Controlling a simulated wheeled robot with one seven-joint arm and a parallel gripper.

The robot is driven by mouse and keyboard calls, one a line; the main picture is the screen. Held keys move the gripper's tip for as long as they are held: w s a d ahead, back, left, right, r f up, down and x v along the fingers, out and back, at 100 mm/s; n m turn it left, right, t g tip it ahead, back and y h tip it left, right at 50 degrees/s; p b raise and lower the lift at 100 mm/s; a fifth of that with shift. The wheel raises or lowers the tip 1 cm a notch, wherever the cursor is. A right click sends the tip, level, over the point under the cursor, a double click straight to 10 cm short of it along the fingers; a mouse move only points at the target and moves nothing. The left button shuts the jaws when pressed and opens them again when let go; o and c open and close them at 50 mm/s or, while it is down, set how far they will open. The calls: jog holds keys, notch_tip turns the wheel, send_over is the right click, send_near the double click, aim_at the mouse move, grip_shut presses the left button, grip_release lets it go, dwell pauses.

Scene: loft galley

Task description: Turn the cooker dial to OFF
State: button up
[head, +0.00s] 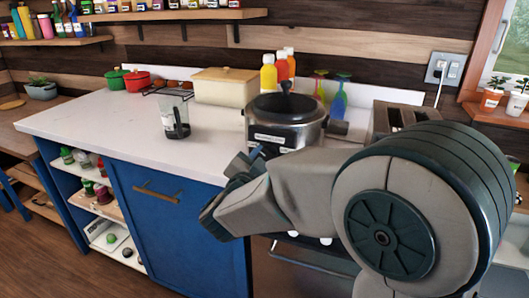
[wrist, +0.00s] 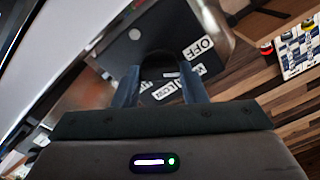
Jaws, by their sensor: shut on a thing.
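The cooker (head: 312,132) is a silver pot-like appliance with a dark lid, standing on the white counter in the head view. In the wrist view its dark front (wrist: 118,52) carries white labels, and the one reading OFF (wrist: 198,47) lies above and right of the dial. The dark dial (wrist: 158,62) sits between my two fingers. My gripper (wrist: 160,76) is shut on it, with a finger on each side. Other labels near the fingers are partly hidden, and I cannot tell which way the dial points. In the head view my arm hides the dial.
A blender jar (head: 175,115) stands on the counter (head: 95,120) left of the cooker. A cream bread box (head: 225,86) and yellow and orange bottles (head: 268,73) stand behind. A toaster (head: 400,117) is at the right. The counter's left front is clear.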

jog(key=shift+n+p, duration=0.95)
jog(key=shift+n, duration=0.75)
jog(key=o, duration=1)
jog(key=shift+a, duration=0.1)
jog(key=v, duration=1.4)
jog(key=shift+w, duration=0.1)
